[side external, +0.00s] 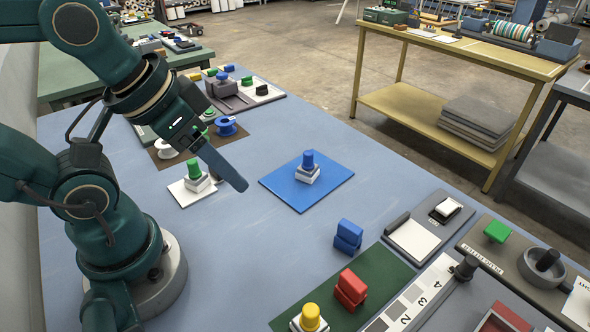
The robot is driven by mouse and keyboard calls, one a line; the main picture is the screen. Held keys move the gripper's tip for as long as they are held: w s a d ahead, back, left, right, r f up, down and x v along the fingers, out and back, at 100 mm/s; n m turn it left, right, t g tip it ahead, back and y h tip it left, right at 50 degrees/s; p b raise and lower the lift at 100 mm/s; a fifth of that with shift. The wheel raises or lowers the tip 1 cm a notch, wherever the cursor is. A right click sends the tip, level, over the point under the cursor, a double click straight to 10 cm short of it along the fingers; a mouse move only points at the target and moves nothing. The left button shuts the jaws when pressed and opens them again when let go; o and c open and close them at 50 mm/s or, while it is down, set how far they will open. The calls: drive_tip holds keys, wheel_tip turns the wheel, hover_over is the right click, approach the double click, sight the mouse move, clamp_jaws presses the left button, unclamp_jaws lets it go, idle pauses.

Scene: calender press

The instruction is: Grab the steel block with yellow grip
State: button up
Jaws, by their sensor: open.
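The steel block with yellow grip (310,319) stands at the bottom edge of the side external view, on or beside the front of a dark green mat (385,262). Its yellow knob is on top and its lower part is cut off by the frame. My gripper (226,170) is open and empty, up and to the left of it, well apart. It hangs over the table near a block with a green grip. Only one finger shows clearly.
A steel block with blue grip (307,168) stands on a blue mat (335,190). A block with green grip (195,176) stands on a white card. A red block (350,288) and a blue block (348,236) are near the green mat. Open table lies between.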

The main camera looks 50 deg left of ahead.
drive_tip(key=d+n+g+h, duration=0.2)
drive_tip(key=d+g+h, duration=0.1)
drive_tip(key=d+g, duration=0.15)
drive_tip(key=n+g+h, duration=0.6)
drive_tip(key=g, duration=0.1)
approach(311, 310)
drive_tip(key=s+d+r, duration=0.1)
drive_tip(key=d, duration=0.1)
drive_tip(key=f, duration=0.1)
drive_tip(key=f+n+g+h, duration=0.1)
drive_tip(key=f, duration=0.1)
drive_tip(key=d+f+n, duration=0.1)
drive_tip(key=shift+s+f+g+h, duration=0.1)
drive_tip(key=shift+f+g+h, duration=0.15)
drive_tip(key=shift+f+h, duration=0.15)
drive_tip(key=shift+s+d+f, duration=0.2)
drive_tip(key=shift+s+f, duration=0.15)
drive_tip(key=shift+s, duration=0.05)
drive_tip(key=shift+x, duration=2.3)
clamp_jaws()
